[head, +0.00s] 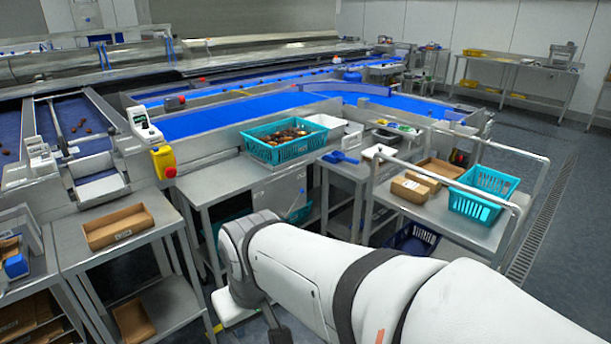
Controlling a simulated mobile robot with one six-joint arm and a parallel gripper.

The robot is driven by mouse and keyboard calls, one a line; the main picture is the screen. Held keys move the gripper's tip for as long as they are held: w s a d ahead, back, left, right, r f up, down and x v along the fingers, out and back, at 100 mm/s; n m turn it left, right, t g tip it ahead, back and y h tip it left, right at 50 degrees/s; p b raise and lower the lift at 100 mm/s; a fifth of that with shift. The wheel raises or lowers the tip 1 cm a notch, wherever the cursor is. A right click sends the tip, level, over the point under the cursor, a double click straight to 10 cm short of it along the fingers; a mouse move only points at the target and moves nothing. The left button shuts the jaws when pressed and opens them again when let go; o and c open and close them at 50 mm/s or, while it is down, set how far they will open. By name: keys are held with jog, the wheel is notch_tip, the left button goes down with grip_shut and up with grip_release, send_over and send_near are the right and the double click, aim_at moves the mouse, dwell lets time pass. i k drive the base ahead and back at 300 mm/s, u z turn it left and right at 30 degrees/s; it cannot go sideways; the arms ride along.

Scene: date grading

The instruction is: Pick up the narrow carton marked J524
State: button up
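No marking J524 can be read in this view, so I cannot tell which carton bears it. An open, empty brown carton (100,236) with a small pale label on its front lies on the steel table at left. A narrow brown carton (410,189) lies on the steel cart at right, and a wider open carton (441,168) is just behind it. My white arm reaches in from the lower right across the foreground. My gripper (240,305) is at its far end, low in front of the tables, mostly hidden by the arm. Its fingers cannot be made out.
A teal crate full of dates (286,152) stands on the middle bench beside a blue scoop (340,157). An empty teal crate (480,205) is on the cart, whose rails (540,185) stand up. Blue conveyors (240,112) run behind. More cartons (30,315) lie on low shelves at left.

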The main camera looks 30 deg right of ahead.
aim_at(414, 192)
jog(key=z, duration=0.3)
jog(key=i, duration=1.4)
jog(key=z, duration=0.85)
jog(key=i, duration=1.4)
jog(key=z, duration=1.2)
jog(key=i, duration=0.55)
jog(key=z, duration=0.3)
jog(key=k, duration=0.2)
jog(key=z, duration=0.1)
